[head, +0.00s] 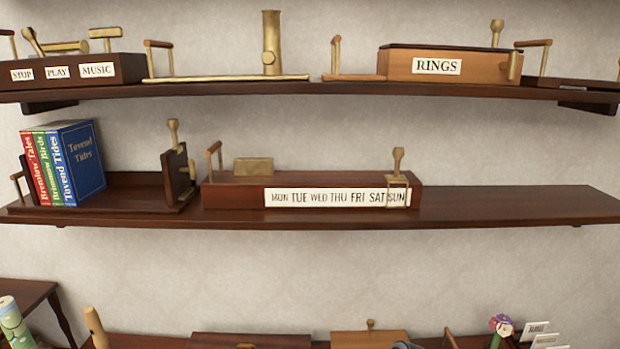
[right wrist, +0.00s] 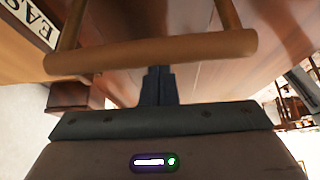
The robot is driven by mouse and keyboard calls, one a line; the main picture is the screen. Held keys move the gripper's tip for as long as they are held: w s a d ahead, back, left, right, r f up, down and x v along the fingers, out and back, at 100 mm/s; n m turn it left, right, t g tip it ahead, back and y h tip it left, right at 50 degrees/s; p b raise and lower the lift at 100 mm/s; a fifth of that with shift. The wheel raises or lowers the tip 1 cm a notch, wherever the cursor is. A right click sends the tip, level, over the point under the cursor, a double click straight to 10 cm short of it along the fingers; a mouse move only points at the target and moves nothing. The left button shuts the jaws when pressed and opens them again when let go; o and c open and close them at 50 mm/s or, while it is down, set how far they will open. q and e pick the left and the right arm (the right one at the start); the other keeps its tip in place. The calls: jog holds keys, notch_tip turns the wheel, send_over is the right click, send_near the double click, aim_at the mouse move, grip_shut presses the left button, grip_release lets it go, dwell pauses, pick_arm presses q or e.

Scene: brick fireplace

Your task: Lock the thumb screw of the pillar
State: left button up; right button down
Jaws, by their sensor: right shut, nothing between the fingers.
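A brass pillar (head: 271,40) stands upright on a long flat brass base (head: 215,79) on the top shelf, left of centre in the head view. A small round feature shows low on the pillar, but I cannot tell whether it is the thumb screw. My right gripper (right wrist: 158,72) shows in the right wrist view, its dark fingers shut and empty. Its tips are at the lower edge of a wooden handle bar (right wrist: 150,51); I cannot tell whether they touch it. The pillar is not recognisable in that view. My left gripper is not in view.
The top shelf also holds a box with STOP, PLAY and MUSIC labels (head: 75,71) and a RINGS box (head: 450,65). Books (head: 80,165) and a weekday box (head: 235,195) sit on the middle shelf (head: 510,205), whose right part is clear.

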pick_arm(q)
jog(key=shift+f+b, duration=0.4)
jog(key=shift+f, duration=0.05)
pick_arm(e)
jog(key=shift+f, duration=0.9)
jog(key=shift+s+f, duration=0.1)
jog(key=shift+f, duration=0.05)
dwell(0.9)
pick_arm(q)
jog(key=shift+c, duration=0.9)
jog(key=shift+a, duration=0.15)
